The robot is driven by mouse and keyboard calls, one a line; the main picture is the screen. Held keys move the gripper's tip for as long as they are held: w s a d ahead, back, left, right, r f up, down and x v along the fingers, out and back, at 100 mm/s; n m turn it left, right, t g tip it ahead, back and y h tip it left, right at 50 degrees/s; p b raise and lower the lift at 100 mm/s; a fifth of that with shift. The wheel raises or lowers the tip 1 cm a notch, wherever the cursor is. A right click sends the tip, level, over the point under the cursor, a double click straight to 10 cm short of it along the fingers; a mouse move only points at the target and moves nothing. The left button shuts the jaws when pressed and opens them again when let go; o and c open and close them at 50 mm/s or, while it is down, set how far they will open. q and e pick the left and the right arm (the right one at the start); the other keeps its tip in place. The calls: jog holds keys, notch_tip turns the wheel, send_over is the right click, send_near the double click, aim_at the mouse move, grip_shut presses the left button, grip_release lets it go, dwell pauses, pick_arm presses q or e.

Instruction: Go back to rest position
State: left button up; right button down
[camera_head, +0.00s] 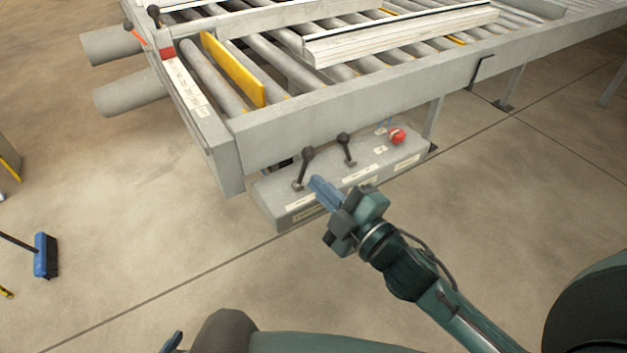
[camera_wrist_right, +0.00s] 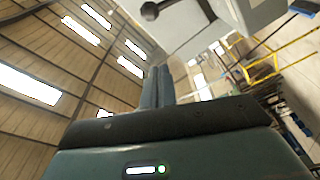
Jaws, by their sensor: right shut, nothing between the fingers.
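My right gripper (camera_head: 322,191) is in front of the grey control box (camera_head: 385,172), close to its left lever (camera_head: 303,166). Its blue fingers are together with nothing between them. In the right wrist view the shut fingers (camera_wrist_right: 157,86) point up the picture, with a black lever knob (camera_wrist_right: 150,11) and part of the grey box above them. I cannot tell whether the fingertips touch the box. A small blue tip (camera_head: 172,342) at the bottom edge looks like part of my left gripper. The rest of it is hidden or out of frame.
The control box has a second lever (camera_head: 346,148) and a red button (camera_head: 397,136). The roller bench (camera_head: 330,112) above it carries pale profiles (camera_head: 400,36). A blue broom (camera_head: 45,256) is on the floor at left. The floor between is clear.

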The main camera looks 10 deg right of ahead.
dwell(0.4)
jog(key=s+d+f+m+g+h, duration=0.1)
jog(key=s+f+m+g+h, duration=0.1)
jog(key=s+f+m, duration=0.4)
jog(key=s+d+f+m+g+h, duration=0.1)
jog(key=s+f+m+g, duration=0.3)
jog(key=f, duration=1.1)
jog(key=s+m+h, duration=0.1)
jog(key=s+m, duration=0.2)
jog(key=m, duration=0.1)
jog(key=shift+s+h, duration=0.3)
